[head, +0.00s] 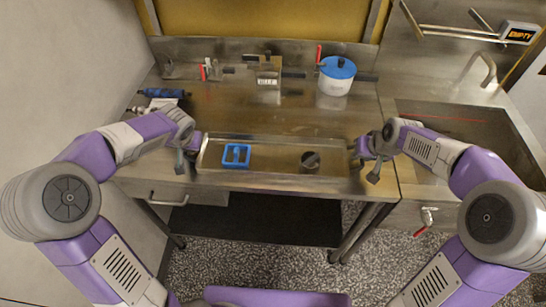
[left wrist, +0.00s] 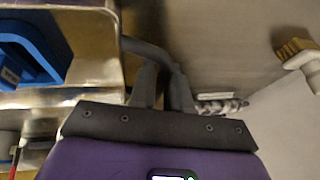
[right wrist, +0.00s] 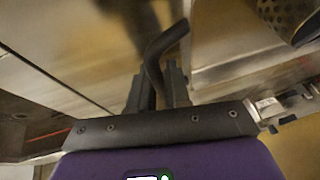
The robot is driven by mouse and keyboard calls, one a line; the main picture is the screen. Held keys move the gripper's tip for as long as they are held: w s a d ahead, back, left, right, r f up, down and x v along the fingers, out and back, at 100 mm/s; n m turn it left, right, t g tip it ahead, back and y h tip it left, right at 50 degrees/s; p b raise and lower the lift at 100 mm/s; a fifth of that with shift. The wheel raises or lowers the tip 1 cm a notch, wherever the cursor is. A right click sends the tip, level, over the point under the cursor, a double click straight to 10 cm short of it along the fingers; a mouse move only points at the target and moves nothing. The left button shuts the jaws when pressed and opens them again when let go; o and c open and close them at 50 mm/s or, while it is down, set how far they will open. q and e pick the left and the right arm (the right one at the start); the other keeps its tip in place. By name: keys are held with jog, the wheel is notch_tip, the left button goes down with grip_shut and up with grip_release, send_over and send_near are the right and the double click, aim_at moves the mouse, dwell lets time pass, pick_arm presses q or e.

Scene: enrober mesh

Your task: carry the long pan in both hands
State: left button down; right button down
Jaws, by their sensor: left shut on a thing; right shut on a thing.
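The long metal pan (head: 275,173) lies level across the front of the steel table in the head view; whether it touches the table I cannot tell. My left gripper (head: 189,155) is shut on the dark handle at the pan's left end; the handle shows between the fingers in the left wrist view (left wrist: 160,62). My right gripper (head: 364,160) is shut on the dark handle at the right end, a bent bar in the right wrist view (right wrist: 160,50).
A white pot with a blue lid (head: 337,75) and a metal device (head: 268,75) stand at the table's back. Blue-handled tools (head: 163,94) lie at the back left. A sink (head: 450,125) is on the right. The table's middle (head: 230,112) is clear.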

pick_arm(q)
jog(key=shift+w+r, duration=0.1)
jog(key=shift+r, duration=0.05)
pick_arm(e)
jog(key=shift+w+r, duration=0.1)
jog(key=shift+r, duration=0.05)
